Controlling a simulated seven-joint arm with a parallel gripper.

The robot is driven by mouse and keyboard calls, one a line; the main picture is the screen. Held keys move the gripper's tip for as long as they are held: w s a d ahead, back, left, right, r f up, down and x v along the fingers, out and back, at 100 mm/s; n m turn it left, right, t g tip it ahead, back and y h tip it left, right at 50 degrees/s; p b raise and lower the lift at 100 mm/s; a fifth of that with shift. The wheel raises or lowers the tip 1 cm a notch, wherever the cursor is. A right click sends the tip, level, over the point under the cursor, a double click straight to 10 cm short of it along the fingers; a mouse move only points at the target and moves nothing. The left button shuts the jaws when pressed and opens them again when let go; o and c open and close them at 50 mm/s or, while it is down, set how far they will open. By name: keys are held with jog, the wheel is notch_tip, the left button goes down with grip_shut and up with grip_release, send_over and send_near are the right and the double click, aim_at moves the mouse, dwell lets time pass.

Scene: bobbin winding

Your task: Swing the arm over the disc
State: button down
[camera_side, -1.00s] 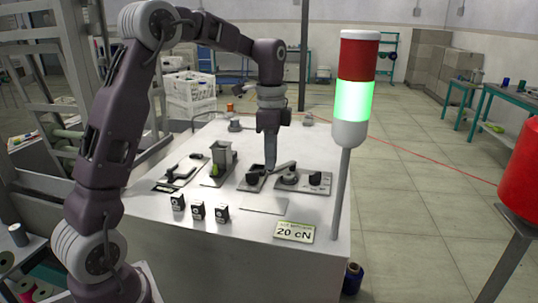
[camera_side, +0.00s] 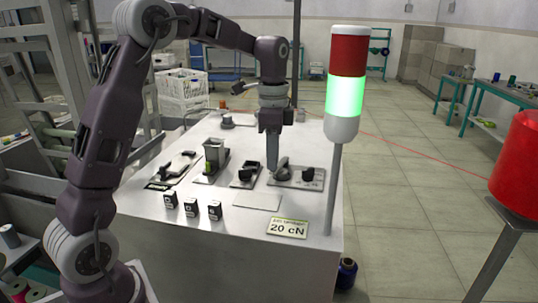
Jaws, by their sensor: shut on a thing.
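The disc unit is a grey plate (camera_side: 296,183) on the white table, with a small round part, likely the disc, at its left end. A short grey swing arm (camera_side: 284,162) stands at that end, foreshortened and partly hidden by my fingers. My gripper (camera_side: 273,172) points straight down there, its fingers shut on the arm's near end. The fingertips hide the contact, and I cannot tell how much of the disc the arm covers.
A dark knob (camera_side: 307,174) sits right of the disc on the same plate. A smaller plate with a dark round part (camera_side: 246,174) lies to the left. A signal tower (camera_side: 344,85) showing green stands at the front right. Black blocks (camera_side: 191,207) and a "20 cN" sign (camera_side: 288,228) are in front.

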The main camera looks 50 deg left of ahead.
jog(key=shift+d, duration=0.1)
jog(key=shift+w+d, duration=0.45)
jog(key=shift+d, duration=0.25)
jog(key=shift+w+d, duration=0.15)
jog(key=shift+d, duration=0.1)
dwell(0.4)
jog(key=c, duration=1.5)
grip_release()
notch_tip(320, 180, up, 7)
jog(key=shift+a+r, duration=0.1)
